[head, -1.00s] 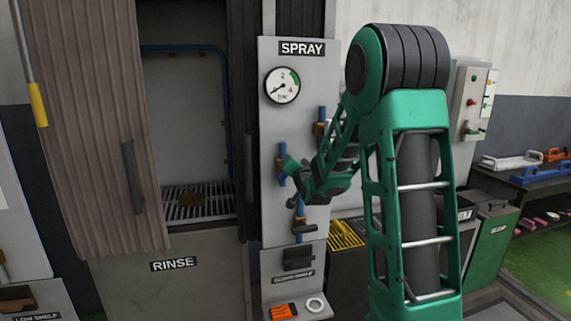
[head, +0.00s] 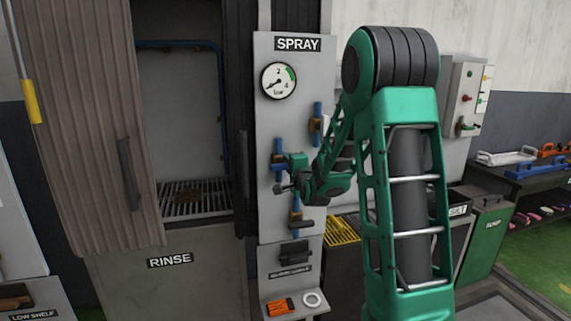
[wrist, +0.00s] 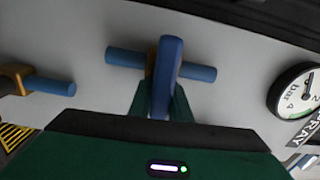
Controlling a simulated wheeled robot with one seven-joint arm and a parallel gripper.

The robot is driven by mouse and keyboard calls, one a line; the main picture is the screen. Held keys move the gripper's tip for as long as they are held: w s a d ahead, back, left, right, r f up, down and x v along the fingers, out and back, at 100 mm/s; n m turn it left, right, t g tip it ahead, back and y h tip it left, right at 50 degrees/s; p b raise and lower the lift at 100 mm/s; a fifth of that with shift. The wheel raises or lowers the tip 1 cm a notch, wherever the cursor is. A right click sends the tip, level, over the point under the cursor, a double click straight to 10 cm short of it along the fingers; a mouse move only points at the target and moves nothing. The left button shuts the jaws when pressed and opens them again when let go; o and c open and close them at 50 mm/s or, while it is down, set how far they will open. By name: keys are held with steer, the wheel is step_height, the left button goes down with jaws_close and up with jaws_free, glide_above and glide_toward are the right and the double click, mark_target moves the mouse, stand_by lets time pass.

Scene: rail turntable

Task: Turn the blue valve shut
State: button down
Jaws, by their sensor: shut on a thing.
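The blue valve's lever (wrist: 166,75) stands across a blue pipe (wrist: 125,56) in the wrist view, with part of a brass-coloured body behind it. My gripper (wrist: 162,100) has its green fingers on both sides of the lever and is shut on it. In the head view my gripper (head: 296,164) is at the left blue pipe (head: 278,152) on the grey SPRAY panel (head: 265,125).
A round pressure gauge (head: 279,80) sits above, its needle at the low side. Another pipe with a brass fitting (head: 316,124) is at upper right, and one (head: 296,219) is below. A RINSE cabinet with a brown door (head: 95,120) stands at left.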

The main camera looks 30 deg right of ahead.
steer(key=shift+f+m, duration=0.3)
steer(key=shift+m, duration=0.1)
steer(key=c, duration=1.6)
jaws_free()
steer(key=shift+c, duration=0.2)
steer(key=shift+r, duration=0.1)
steer(key=v, duration=1)
steer(key=shift+s+a, duration=0.15)
steer(key=shift+s, duration=0.2)
